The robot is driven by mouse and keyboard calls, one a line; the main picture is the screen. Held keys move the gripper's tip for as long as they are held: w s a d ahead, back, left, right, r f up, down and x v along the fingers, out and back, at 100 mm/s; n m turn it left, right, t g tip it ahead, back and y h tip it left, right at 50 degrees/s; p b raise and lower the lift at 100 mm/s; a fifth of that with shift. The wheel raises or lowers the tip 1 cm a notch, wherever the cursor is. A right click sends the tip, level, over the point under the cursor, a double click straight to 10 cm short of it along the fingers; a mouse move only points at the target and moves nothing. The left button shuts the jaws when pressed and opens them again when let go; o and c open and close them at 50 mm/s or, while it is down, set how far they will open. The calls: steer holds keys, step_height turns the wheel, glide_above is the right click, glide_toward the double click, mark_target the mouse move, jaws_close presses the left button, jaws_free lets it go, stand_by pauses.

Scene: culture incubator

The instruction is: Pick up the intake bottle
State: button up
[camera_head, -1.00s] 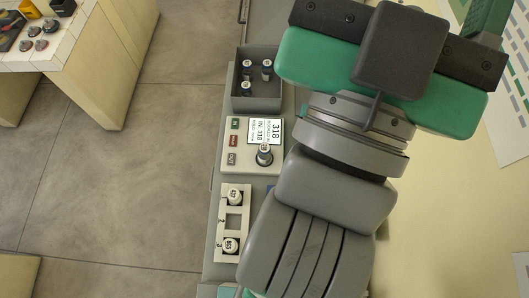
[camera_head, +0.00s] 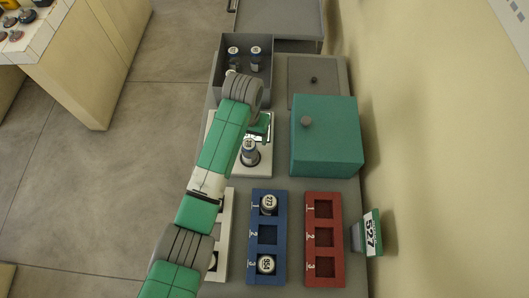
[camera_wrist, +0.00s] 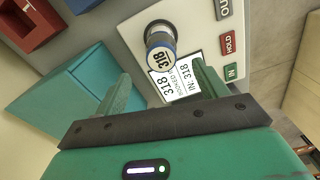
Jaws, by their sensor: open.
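The intake bottle (camera_head: 249,152), with a white cap marked 318 and a blue band, stands upright on the round spot of the pale intake panel. In the wrist view the bottle (camera_wrist: 160,50) is just beyond the fingertips, roughly in line with the gap between them. My gripper (camera_wrist: 164,84) is open and empty. In the head view my gripper (camera_head: 260,125) is just behind the bottle, partly hidden by my arm. The panel's screen (camera_wrist: 184,80) reads 318 and IN: 318.
A grey bin (camera_head: 267,78) with several bottles is at the back. A teal box (camera_head: 340,140) is to the right. A blue rack (camera_head: 282,235) holds bottles in slots 1 and 3. A red rack (camera_head: 337,240) looks empty. A pale rack (camera_head: 225,240) is partly hidden by my arm.

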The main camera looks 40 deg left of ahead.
mark_target(249, 144)
steer(key=shift+s+a+f, duration=0.1)
steer(key=shift+s+f, duration=0.2)
steer(key=shift+f, duration=1)
step_height(249, 144, down, 6)
steer(key=shift+w+r+b, duration=0.1)
steer(key=shift+r+b, duration=0.05)
steer(key=shift+b, duration=0.2)
steer(key=c, duration=1.2)
steer(key=shift+r, duration=0.15)
